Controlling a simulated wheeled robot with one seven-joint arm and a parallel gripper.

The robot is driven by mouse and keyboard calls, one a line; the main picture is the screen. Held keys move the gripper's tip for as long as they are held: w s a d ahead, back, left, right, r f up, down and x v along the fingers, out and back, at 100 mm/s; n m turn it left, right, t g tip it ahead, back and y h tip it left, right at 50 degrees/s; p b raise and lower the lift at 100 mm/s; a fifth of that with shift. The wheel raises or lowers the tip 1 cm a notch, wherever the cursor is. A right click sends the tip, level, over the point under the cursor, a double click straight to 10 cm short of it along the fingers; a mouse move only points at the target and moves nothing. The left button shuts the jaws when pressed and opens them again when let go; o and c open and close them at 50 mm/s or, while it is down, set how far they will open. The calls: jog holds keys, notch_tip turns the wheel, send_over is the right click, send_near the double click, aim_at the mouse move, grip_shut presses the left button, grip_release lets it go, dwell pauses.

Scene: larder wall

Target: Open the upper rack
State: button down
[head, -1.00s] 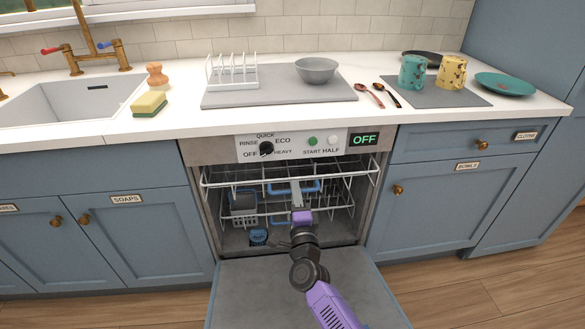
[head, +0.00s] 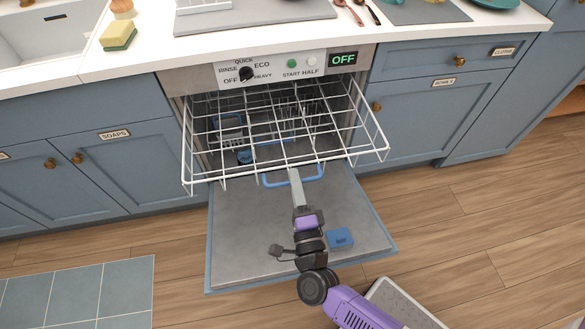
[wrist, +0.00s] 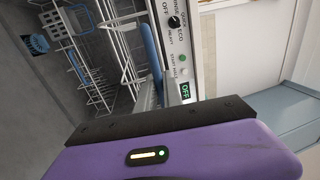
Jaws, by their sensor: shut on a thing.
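The upper rack (head: 280,115), a white wire basket, is pulled far out of the dishwasher, over the open door (head: 235,240). It is level and looks empty. Its blue handle (head: 317,177) is at the front edge. My gripper (head: 295,177) is shut on the middle of this handle; the fingertips are small here. The lower rack (wrist: 97,90) stays inside, below the upper rack.
The lower rack holds a grey cutlery basket (head: 228,127). A blue round part (head: 244,156) is on the tub floor. A blue cap (head: 340,238) is on the door's inner face. Wooden floor (head: 450,240) is clear at the right.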

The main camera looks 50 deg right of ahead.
jog(key=shift+s, duration=0.1)
jog(key=c, duration=1.8)
grip_release()
jog(key=shift+o, duration=0.2)
jog(key=shift+a, duration=0.1)
jog(key=v, duration=0.7)
jog(key=shift+s+a, duration=0.2)
jog(key=shift+s, duration=0.1)
jog(key=shift+f, duration=0.15)
